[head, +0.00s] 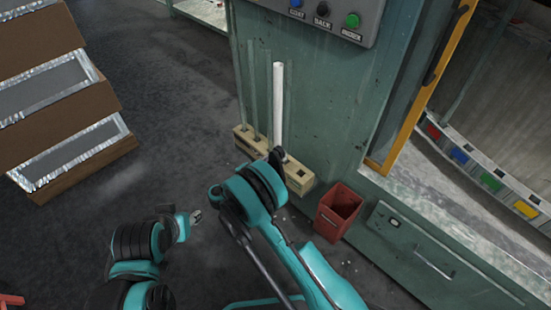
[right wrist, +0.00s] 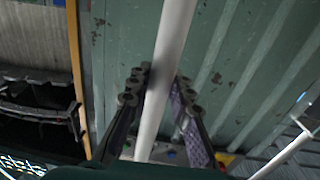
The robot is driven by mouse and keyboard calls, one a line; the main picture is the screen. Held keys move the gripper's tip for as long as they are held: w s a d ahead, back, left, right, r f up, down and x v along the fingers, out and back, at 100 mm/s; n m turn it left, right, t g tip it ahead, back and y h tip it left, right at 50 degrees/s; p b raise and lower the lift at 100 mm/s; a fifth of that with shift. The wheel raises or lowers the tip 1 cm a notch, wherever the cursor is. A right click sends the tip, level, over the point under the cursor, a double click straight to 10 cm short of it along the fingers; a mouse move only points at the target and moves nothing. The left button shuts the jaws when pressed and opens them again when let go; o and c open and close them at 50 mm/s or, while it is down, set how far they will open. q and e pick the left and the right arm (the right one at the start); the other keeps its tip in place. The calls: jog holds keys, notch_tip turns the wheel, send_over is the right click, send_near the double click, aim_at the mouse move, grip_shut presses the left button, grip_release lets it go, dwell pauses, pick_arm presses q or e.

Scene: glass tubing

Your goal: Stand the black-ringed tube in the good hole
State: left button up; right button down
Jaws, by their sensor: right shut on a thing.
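A long white tube (head: 278,100) stands nearly upright in the head view, with its lower part hidden by my right gripper (head: 279,156). In the right wrist view the tube (right wrist: 170,45) runs between the two fingers of the right gripper (right wrist: 158,92), which is shut on it. I cannot make out a black ring on it. A pale wooden rack (head: 299,181) with square holes is fixed low on the green cabinet, behind and beside the right gripper. I cannot tell whether the tube's lower end is in a hole. My left gripper (head: 195,216) is low and away from the rack; its jaws are too small to read.
Clear glass tubes (head: 250,90) stand in the left part of the rack. The green cabinet (head: 335,95) rises right behind, with a button panel (head: 322,16) above. A red bin (head: 338,210) is right of the rack. Brown stepped boxes (head: 55,95) stand left; the floor between is clear.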

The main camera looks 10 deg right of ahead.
jog(key=shift+w+a+x, duration=0.3)
jog(key=shift+w+x, duration=0.1)
jog(key=shift+x, duration=7.3)
notch_tip(320, 180, down, 9)
jog(key=c, duration=1.3)
grip_release()
